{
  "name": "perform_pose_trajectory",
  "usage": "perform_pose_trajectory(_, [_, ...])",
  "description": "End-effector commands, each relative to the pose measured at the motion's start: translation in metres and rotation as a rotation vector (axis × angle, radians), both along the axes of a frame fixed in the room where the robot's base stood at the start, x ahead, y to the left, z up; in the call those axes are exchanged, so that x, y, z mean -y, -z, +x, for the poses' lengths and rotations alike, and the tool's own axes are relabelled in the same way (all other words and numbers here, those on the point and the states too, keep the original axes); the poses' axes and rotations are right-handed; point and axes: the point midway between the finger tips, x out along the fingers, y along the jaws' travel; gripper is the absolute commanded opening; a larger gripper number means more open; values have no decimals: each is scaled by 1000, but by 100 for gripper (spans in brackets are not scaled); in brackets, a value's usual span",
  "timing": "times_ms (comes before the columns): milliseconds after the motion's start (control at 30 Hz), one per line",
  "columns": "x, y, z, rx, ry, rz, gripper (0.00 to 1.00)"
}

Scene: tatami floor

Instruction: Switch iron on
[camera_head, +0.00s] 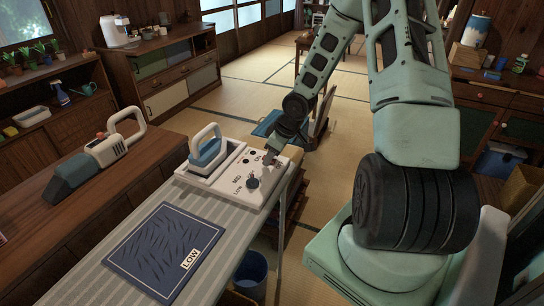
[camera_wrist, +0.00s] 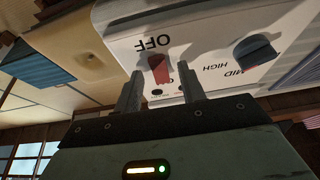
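The iron (camera_head: 207,150), blue and white, rests in its white base on the striped ironing board (camera_head: 118,232). The base's control panel (camera_head: 234,180) carries a dark dial (camera_head: 252,183), marked LOW, MID and HIGH, and an OFF/ON switch. In the wrist view the red switch (camera_wrist: 160,68) lies just ahead of the gap between my fingertips, by the OFF label; the ON label is partly hidden. The dial (camera_wrist: 255,53) is to its right. My gripper (camera_wrist: 160,88) is open and empty, close to the panel. I cannot tell whether it touches the switch, or the switch's position.
A dark blue mat (camera_head: 165,248) with a LOW label lies on the board. A handheld vacuum (camera_head: 98,158) lies on the wooden counter at left. A blue bin (camera_head: 251,274) stands below the board. Tatami floor (camera_head: 250,95) is open behind.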

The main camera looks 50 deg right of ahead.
Motion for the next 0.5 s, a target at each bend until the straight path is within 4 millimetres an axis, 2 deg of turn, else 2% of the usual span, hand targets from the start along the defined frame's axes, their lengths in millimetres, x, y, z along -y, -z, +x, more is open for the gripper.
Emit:
perform_pose_trajectory(167, [0,0,0,0,0,0,40])
perform_pose_trajectory(200, [0,0,0,0,1,0,34])
perform_pose_trajectory(300, [0,0,0,0,1,0,7])
perform_pose_trajectory(333, [0,0,0,0,1,0,0])
perform_pose_trajectory(500, [0,-1,0,-5,0,-2,0])
